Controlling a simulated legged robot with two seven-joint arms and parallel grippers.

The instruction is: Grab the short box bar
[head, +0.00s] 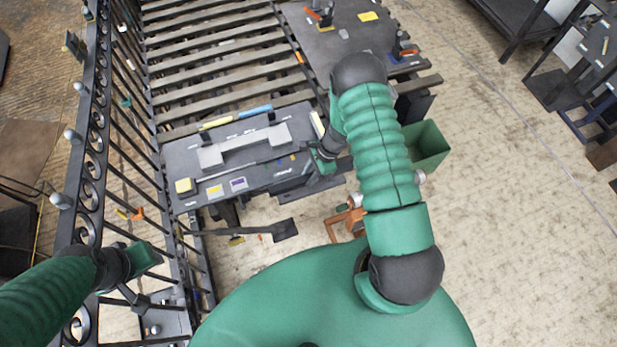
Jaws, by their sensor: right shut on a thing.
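My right gripper (318,166) is at the right end of the dark work table, shut on a dark bar (312,187) that looks like the short box bar. The bar lies low along the table's right front corner; the gripper and arm hide part of it. I cannot tell whether it touches the table. A longer light grey bar with blocks at its ends (245,146) lies on the table, apart from the gripper. My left gripper (150,257) is at lower left beside the iron gate, away from the table; its fingers do not show clearly.
A scrolled iron gate (95,130) stands along the left. A green bin (428,143) stands right of my arm.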

